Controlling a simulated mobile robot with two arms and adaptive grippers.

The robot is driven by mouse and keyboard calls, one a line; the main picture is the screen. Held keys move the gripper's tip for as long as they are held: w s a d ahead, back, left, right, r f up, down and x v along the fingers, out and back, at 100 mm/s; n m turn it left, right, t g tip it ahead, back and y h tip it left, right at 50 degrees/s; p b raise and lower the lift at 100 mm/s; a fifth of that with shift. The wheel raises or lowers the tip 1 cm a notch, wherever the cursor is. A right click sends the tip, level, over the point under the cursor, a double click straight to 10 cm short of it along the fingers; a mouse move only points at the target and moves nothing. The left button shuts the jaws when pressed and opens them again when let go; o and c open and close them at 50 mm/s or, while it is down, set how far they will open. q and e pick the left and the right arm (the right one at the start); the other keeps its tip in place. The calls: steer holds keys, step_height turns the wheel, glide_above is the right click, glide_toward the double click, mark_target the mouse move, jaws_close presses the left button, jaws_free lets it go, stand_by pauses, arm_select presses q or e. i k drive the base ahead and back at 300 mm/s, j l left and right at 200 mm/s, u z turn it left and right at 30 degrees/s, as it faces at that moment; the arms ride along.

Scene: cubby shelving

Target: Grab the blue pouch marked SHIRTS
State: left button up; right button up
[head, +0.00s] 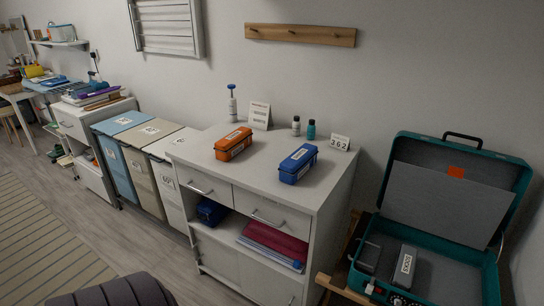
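A blue pouch (298,164) with a white label lies on the top of the white cabinet (268,185), right of the middle. Its label is too small to read for sure. An orange pouch (233,144) of similar shape, also with a white label, lies to its left, apart from it. A darker blue item (211,211) sits in the cabinet's open shelf, partly in shadow. Neither of my grippers is in view.
An open teal case (458,190) stands right. Lidded bins (128,168) stand left.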

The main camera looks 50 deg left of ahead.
mark_target(291, 169)
steer(key=u, duration=1.35)
